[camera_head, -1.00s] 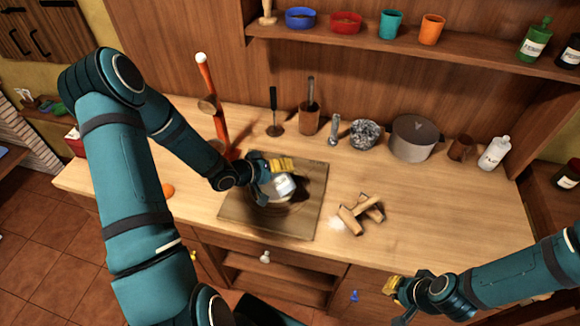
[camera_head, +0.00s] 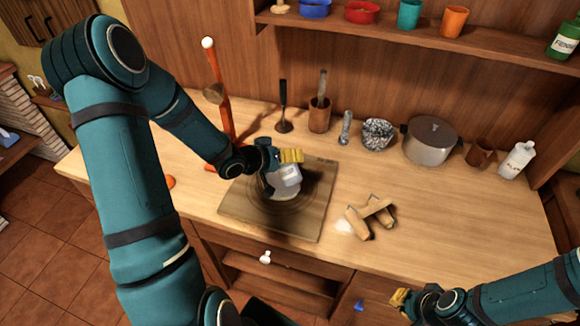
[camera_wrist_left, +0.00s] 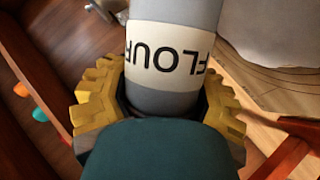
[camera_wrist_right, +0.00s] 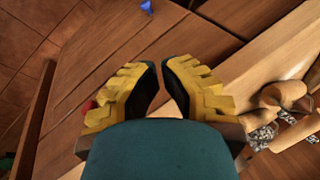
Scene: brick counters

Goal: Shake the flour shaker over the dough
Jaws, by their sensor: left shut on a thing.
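My left gripper (camera_head: 290,157) is shut on the flour shaker (camera_head: 287,173), a grey cylinder with a white label. In the left wrist view the shaker (camera_wrist_left: 172,50) fills the jaws, and its FLOUR label reads upside down. It is tilted above the wooden board (camera_head: 240,208). A pale round shape that looks like the dough (camera_head: 284,193) lies on the board under the shaker, partly hidden by it. My right gripper (camera_head: 400,297) is empty, low at the counter's front edge; in the right wrist view its fingertips (camera_wrist_right: 161,68) are close together with a narrow gap.
A tall orange stand (camera_head: 222,100) is behind my left forearm.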

